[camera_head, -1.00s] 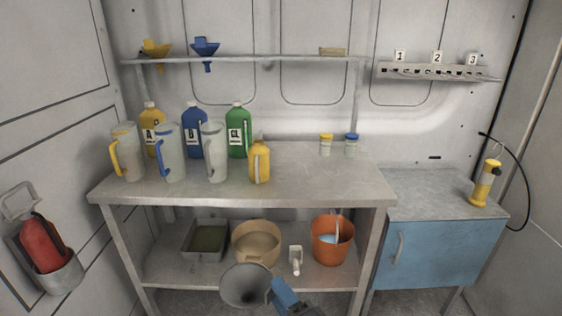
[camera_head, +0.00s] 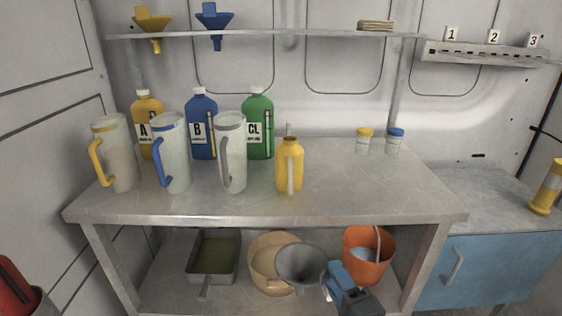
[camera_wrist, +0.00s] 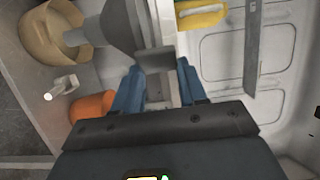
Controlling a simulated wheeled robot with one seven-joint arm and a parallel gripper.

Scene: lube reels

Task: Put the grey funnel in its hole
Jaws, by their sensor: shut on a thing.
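The grey funnel (camera_head: 302,262) is in front of the lower shelf, its wide mouth facing me and covering part of the tan bucket. In the wrist view the funnel (camera_wrist: 110,27) lies beyond the jaws, tilted on its side. My gripper (camera_head: 329,278) is shut on the funnel; its blue fingers also show in the wrist view (camera_wrist: 160,82). The upper wall shelf (camera_head: 335,36) carries a yellow funnel (camera_head: 153,22) and a blue funnel (camera_head: 215,22) at the left, their spouts hanging below it. The funnel's own hole cannot be made out clearly.
The bench top (camera_head: 360,190) holds jugs, labelled bottles, a yellow can (camera_head: 289,166) and two small jars. Below are a metal tray (camera_head: 214,258), the tan bucket (camera_head: 264,256) and an orange bucket (camera_head: 368,254). A numbered rack (camera_head: 490,52) is at the right.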

